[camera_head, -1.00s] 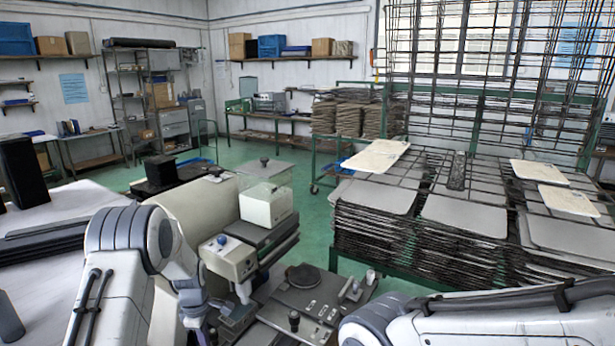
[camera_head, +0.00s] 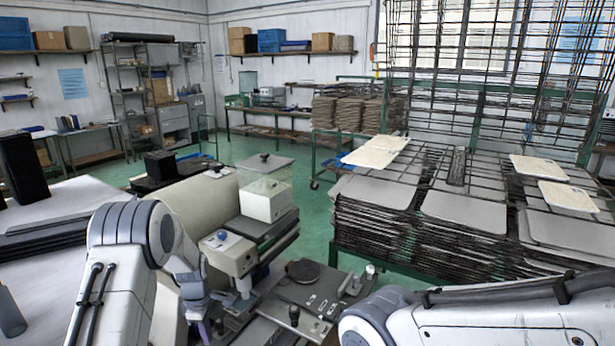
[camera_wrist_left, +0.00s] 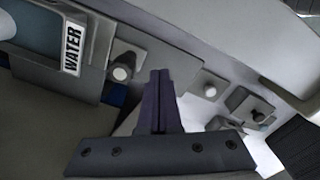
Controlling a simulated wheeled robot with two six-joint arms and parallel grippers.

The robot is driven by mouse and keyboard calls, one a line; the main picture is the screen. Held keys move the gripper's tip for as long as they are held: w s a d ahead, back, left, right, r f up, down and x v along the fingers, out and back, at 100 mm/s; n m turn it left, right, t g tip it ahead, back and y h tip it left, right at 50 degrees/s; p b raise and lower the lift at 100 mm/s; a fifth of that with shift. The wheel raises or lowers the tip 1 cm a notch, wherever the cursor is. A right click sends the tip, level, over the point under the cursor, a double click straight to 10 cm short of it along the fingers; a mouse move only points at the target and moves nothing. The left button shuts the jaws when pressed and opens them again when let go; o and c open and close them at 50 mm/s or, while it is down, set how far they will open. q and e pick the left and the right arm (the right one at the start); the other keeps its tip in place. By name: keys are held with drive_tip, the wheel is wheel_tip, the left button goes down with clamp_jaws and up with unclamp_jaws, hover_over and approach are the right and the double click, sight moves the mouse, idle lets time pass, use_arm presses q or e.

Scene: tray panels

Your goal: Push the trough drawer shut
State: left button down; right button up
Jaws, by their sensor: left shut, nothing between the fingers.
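In the left wrist view a grey trough with a bluish inside and a WATER label (camera_wrist_left: 72,48) is at the upper left, cut off by the frame edge. I take it to be the trough drawer; how far it stands open is unclear. My left gripper (camera_wrist_left: 160,88) is shut and empty, its dark purple fingers pressed together to the right of the trough, with a gap in the picture. In the head view my left gripper (camera_head: 205,328) is low beside the machine, partly cut off. My right arm shows at the lower right; its gripper is out of view.
A beige machine (camera_head: 228,258) with a clear-topped box (camera_head: 265,200) stands beside my left arm. Knobs and a round dark disc (camera_head: 303,272) sit on its grey bed. Racks of stacked panels (camera_head: 465,205) fill the right. Green floor (camera_head: 315,215) lies open behind the machine.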

use_arm(q)
wheel_tip(320, 180, up, 7)
drive_tip(key=p, duration=0.4)
drive_tip(key=shift+p, duration=0.3)
drive_tip(key=shift+f, duration=0.1)
